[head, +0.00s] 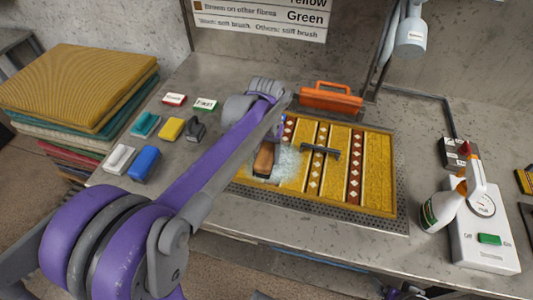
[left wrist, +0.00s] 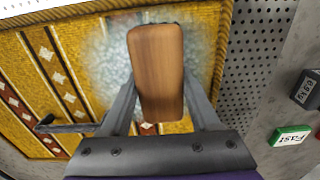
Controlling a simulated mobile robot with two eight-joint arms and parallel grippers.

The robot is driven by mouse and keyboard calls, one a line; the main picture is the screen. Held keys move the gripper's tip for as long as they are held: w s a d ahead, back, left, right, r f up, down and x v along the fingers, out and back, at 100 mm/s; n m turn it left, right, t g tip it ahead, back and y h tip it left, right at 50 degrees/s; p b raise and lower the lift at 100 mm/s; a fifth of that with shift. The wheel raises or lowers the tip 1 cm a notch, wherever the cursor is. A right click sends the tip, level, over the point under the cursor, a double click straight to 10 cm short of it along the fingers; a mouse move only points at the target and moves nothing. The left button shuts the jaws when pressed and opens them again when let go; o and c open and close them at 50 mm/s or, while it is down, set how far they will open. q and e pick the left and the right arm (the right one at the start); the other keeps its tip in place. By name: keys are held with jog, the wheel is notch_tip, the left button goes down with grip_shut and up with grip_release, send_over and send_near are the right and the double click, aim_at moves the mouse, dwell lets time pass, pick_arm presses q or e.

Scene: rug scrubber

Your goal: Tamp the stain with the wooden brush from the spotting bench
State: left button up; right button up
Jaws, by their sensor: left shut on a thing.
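The wooden brush (head: 264,158) has a plain brown back. My left gripper (left wrist: 157,88) is shut on it, one finger on each side, as the left wrist view shows. The brush (left wrist: 156,65) is over a pale, foamy patch (head: 288,162) on the yellow patterned rug (head: 378,165). This patch (left wrist: 105,60) spreads out around the brush in the left wrist view. The stain itself cannot be told apart from the foam. The brush's underside is hidden, so I cannot tell whether it touches the rug. My right gripper is not in view.
The rug lies on a perforated plate (head: 402,205) in the grey bench. A dark bar-shaped tool (head: 320,151) lies on the rug. An orange tool (head: 330,97) is behind it.

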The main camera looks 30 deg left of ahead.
pick_arm(q)
jog(key=shift+r+p, duration=0.35)
jog(key=shift+r, duration=0.2)
jog(key=shift+f, duration=0.45)
dwell(1.2)
jog(key=shift+r, duration=0.5)
jog(key=shift+f, duration=0.65)
dwell(0.8)
jog(key=shift+r+p, duration=0.3)
jog(key=shift+r, duration=0.35)
jog(key=shift+f+b, duration=0.35)
jog(key=shift+f, duration=0.25)
dwell(1.0)
